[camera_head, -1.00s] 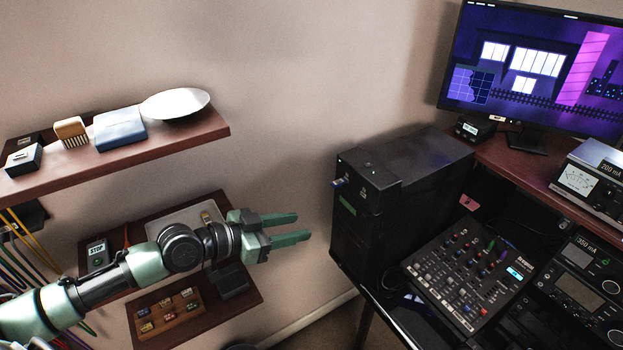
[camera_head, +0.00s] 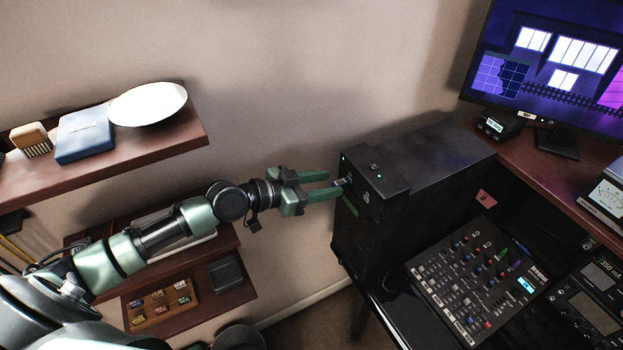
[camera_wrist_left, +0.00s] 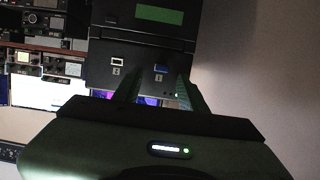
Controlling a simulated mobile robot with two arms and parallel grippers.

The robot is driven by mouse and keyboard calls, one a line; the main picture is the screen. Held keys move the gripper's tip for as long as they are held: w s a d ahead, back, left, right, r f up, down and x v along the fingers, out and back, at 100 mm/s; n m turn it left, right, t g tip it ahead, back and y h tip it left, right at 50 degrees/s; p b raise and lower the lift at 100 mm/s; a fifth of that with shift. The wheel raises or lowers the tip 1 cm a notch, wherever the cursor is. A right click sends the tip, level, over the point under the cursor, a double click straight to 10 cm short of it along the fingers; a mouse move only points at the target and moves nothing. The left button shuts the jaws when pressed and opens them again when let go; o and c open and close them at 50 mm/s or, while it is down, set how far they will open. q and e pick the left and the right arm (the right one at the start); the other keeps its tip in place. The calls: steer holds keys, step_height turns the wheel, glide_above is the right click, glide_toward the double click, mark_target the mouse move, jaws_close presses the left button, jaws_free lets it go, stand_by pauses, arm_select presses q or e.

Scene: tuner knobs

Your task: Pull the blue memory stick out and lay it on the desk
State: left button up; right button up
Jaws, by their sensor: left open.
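The blue memory stick (camera_head: 346,181) sits in the front of a black computer tower (camera_head: 440,160), mostly hidden by my fingers in the head view. In the left wrist view it seems to be the small bluish shape (camera_wrist_left: 160,69) on the tower's dark face. My left gripper (camera_head: 336,183) is open, its green fingertips close to the tower's front, around or just short of the stick; I cannot tell if they touch it. In the wrist view the fingers (camera_wrist_left: 158,90) lie either side of the stick's line. The reddish-brown desk (camera_head: 520,172) is at right. My right gripper is not in view.
A mixer panel (camera_head: 478,275) stands right of the tower, with a monitor (camera_head: 560,65) behind. A second, pale-rimmed port (camera_wrist_left: 117,62) is beside the stick. Wall shelves (camera_head: 160,140) hold a white dish (camera_head: 147,104) and a blue box (camera_head: 85,137). A pink tag (camera_head: 486,198) lies near the desk edge.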

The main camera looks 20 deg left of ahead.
mark_target(341, 182)
arm_select(q)
steer(key=x, duration=0.3)
steer(key=shift+a+p, duration=0.15)
steer(key=shift+p, duration=0.2)
steer(key=shift+w, duration=0.1)
steer(key=shift+c, duration=0.6)
jaws_close()
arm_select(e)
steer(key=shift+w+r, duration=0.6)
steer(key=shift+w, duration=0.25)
arm_select(q)
steer(key=shift+f, duration=0.15)
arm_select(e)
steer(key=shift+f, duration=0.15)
arm_select(q)
steer(key=shift+s+a+b, duration=0.4)
steer(key=shift+s+a, duration=0.1)
steer(key=shift+s, duration=0.2)
steer(key=shift+s+a, duration=0.1)
steer(key=shift+s, duration=0.05)
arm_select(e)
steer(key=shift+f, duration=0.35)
arm_select(q)
steer(key=shift+s+a, duration=0.1)
steer(key=shift+s, duration=0.1)
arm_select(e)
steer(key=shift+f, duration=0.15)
